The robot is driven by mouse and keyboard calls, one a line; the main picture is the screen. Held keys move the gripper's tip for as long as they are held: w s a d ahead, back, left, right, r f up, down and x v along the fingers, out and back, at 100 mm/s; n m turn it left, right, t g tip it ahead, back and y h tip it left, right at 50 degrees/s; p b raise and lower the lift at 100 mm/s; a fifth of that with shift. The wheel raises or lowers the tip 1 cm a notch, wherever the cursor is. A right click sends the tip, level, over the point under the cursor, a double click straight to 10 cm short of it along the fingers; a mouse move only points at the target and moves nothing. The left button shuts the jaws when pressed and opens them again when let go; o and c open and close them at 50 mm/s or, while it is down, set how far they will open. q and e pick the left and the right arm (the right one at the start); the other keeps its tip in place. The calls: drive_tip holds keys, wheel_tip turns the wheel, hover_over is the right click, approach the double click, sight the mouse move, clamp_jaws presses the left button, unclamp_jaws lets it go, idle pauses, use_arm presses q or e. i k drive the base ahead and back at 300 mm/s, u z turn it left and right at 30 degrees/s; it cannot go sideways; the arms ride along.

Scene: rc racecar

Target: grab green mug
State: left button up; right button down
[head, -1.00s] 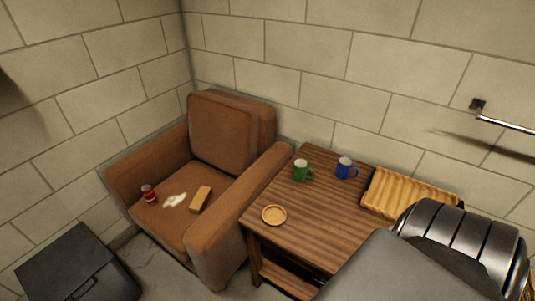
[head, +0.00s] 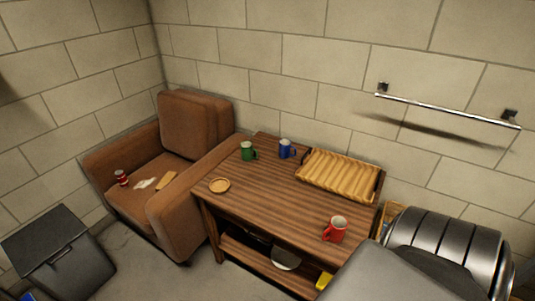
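The green mug (head: 247,151) stands upright near the back left of the wooden table (head: 268,203), its handle toward the right. A blue mug (head: 286,148) stands to its right, apart from it. A round tan saucer (head: 219,185) lies at the table's left edge. Part of my own dark metal arm shows at the lower right. Neither of my grippers is in view.
A ribbed wooden tray (head: 341,174) fills the table's back right. A brown armchair (head: 187,205) with a red can (head: 121,178) stands left of the table. A dark bin (head: 60,255) is at the lower left. A metal rail (head: 445,110) is on the wall. The table's middle is clear.

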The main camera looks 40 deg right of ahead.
sight(250, 152)
drive_tip(key=k, duration=0.3)
drive_tip(key=z, duration=1.85)
